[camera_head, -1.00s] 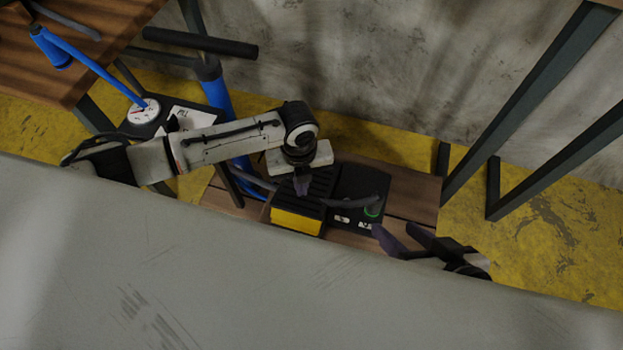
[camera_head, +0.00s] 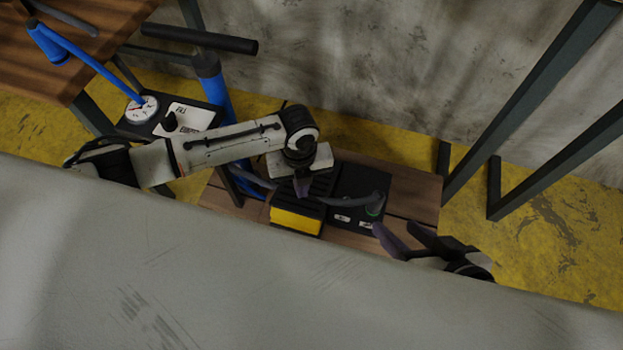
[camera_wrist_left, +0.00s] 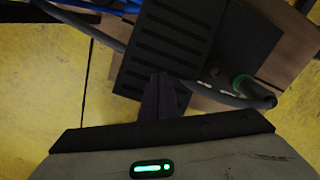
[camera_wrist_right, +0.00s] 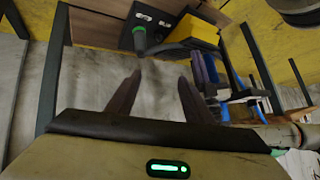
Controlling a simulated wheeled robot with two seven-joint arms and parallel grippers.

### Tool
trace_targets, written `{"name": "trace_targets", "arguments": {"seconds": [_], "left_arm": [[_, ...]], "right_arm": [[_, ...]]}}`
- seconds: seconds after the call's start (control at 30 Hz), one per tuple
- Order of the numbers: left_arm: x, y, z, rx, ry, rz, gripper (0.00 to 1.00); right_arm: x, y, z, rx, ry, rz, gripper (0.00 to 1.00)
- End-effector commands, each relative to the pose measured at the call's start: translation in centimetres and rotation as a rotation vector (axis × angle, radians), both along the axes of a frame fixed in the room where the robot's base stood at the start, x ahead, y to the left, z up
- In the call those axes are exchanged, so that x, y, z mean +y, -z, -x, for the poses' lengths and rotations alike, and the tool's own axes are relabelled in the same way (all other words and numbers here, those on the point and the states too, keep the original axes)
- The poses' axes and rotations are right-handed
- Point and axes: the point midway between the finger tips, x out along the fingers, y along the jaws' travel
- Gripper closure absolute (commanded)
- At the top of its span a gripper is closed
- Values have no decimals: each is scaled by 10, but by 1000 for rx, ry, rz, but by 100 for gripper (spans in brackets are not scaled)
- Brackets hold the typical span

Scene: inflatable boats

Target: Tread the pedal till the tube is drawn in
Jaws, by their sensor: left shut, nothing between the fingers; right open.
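The pedal (camera_head: 296,218) is a black ribbed plate with a yellow front on a low wooden board, below the arm in the head view. My left gripper (camera_head: 303,190) is shut and empty, pointing down over the ribbed top. In the left wrist view its fingers (camera_wrist_left: 160,95) overlap the pedal (camera_wrist_left: 165,45); contact cannot be told. The grey tube (camera_head: 345,202) runs from the pedal side to the black box and bends down at the green ring (camera_wrist_left: 242,83). How deep its end sits cannot be told. My right gripper (camera_head: 405,238) is open and empty, right of the box.
A blue pump (camera_head: 217,98) with a black handle stands behind my left arm. A gauge (camera_head: 141,108) on a black box with a white label is left of it. A large grey surface (camera_head: 220,270) fills the front. Dark table legs (camera_head: 530,110) stand at the right.

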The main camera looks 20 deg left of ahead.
Motion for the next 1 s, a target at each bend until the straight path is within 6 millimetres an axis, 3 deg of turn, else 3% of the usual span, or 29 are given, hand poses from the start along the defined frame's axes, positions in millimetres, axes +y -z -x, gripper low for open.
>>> {"name": "trace_targets", "arguments": {"seconds": [0.03,0.33,0.57,0.73,1.0], "left_arm": [[0,12,0,0,0,-1,100],[1,45,0,-1,-1,-2,100],[1,65,-1,-3,0,-1,100],[1,63,-2,-4,-1,-2,100],[2,63,-2,-6,-1,-2,100]], "right_arm": [[0,18,1,11,-1,7,53],[0,41,1,9,-3,9,53],[0,45,0,6,-5,10,53],[4,33,-2,-14,-4,-14,53],[20,-13,-4,-78,-6,-125,53]]}}
